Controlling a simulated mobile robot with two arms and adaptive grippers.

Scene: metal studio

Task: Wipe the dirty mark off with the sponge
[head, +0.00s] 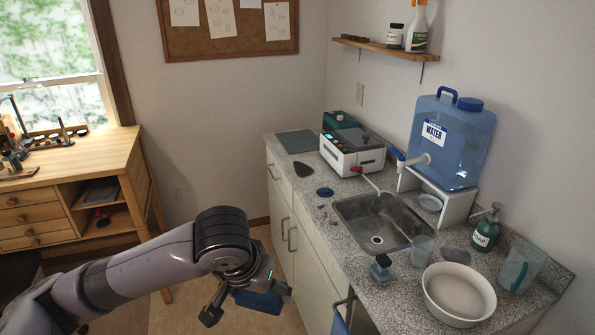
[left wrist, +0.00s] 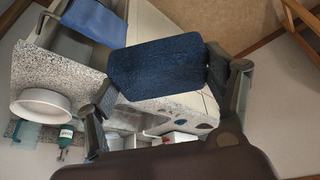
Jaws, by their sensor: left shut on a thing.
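My left gripper (head: 240,300) is shut on a dark blue sponge (head: 268,299), in front of the cabinets and off the counter. In the left wrist view the sponge (left wrist: 157,67) sits between the two fingers of the gripper (left wrist: 162,82). On the speckled counter (head: 350,232), a dark patch (head: 303,169) lies left of the white machine, and a greyish patch (head: 457,256) lies behind the white bowl. I cannot tell which of them is the dirty mark. My right gripper is not in view.
A blue cloth (head: 340,322) hangs at the counter's front.

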